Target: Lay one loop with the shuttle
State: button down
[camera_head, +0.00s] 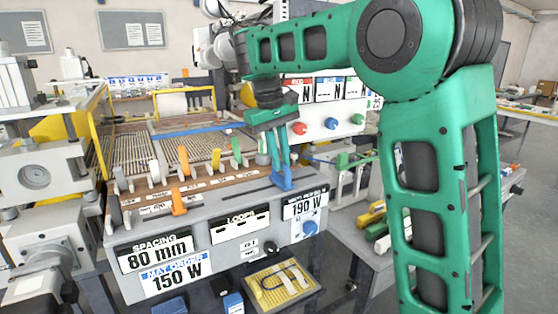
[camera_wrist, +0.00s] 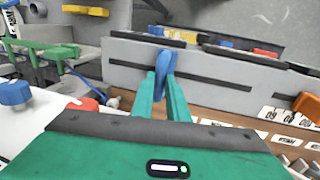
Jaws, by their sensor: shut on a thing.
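My gripper (camera_head: 281,172) is over the right end of the grey console (camera_head: 215,215), shut on an upright blue handle (camera_head: 284,181). In the wrist view the blue handle (camera_wrist: 165,62) stands between the green fingertips, by a dark slot in the grey panel (camera_wrist: 200,66). Its foot is partly hidden by the fingers. I cannot tell whether this handle is the shuttle. An orange handle (camera_head: 178,203) stands farther left on the console. Behind it lies the brown ribbed bed (camera_head: 165,150) with a blue bar (camera_head: 200,130) across it.
Several coloured pegs (camera_head: 183,160) line the front of the bed. The console carries placards reading "SPACING 80 mm" (camera_head: 155,252), "150 W" and "190 W" (camera_head: 305,203). A control box with knobs (camera_head: 331,123) is close behind my gripper. A yellow tray (camera_head: 283,290) sits below.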

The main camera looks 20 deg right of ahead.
jog(key=c, duration=1.7)
grip_release()
jog(key=shift+a+r, duration=0.35)
jog(key=shift+r, duration=1.4)
jog(key=shift+a+r, duration=0.3)
jog(key=shift+r, duration=1.4)
jog(key=shift+a+r, duration=0.35)
jog(key=shift+r, duration=1.4)
